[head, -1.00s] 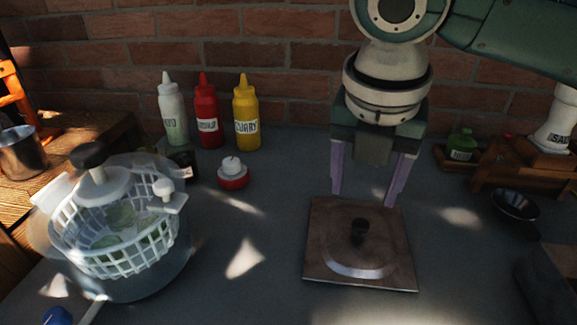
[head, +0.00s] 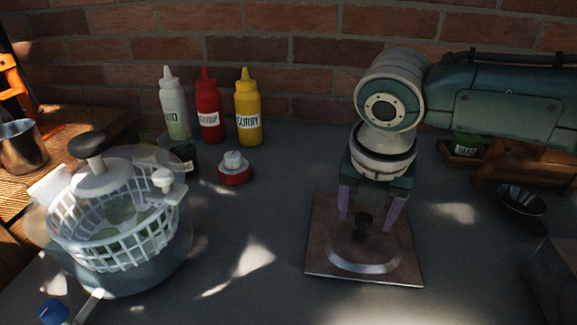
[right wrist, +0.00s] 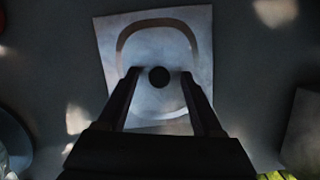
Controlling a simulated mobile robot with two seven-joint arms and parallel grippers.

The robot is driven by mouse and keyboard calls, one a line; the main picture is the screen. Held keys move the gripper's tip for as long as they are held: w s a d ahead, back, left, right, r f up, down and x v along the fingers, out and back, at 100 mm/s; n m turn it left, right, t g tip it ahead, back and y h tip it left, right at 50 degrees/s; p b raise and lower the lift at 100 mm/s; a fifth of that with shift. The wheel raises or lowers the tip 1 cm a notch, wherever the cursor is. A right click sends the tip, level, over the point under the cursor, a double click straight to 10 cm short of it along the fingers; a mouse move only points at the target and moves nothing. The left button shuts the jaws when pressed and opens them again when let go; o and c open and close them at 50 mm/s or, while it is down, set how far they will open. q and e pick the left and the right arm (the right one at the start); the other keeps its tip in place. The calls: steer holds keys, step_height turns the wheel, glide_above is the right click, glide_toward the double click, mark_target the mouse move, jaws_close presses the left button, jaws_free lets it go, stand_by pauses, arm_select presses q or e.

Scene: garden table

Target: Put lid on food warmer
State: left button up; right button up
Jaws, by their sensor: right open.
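The lid (head: 362,264), with a shiny curved rim and a dark round knob (head: 363,221), lies on a square brown board (head: 322,262). My right gripper (head: 367,220) points down over the lid, open, with its fingers on either side of the knob. In the right wrist view the knob (right wrist: 159,77) shows between the two fingertips (right wrist: 160,73), with a gap on each side. The lid's rim (right wrist: 128,35) shows beyond them. A dark grey block-like thing (head: 553,282) at the lower right is cut off; I cannot tell whether it is the food warmer. My left gripper is not in view.
A salad spinner (head: 115,235) stands at left. White, red and yellow (head: 248,112) bottles stand by the brick wall. A red-and-white container (head: 234,172) sits before them. A dark bowl (head: 521,201) is at right. The table between spinner and board is clear.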

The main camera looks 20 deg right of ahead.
jaws_close()
stand_by(0.3)
stand_by(0.4)
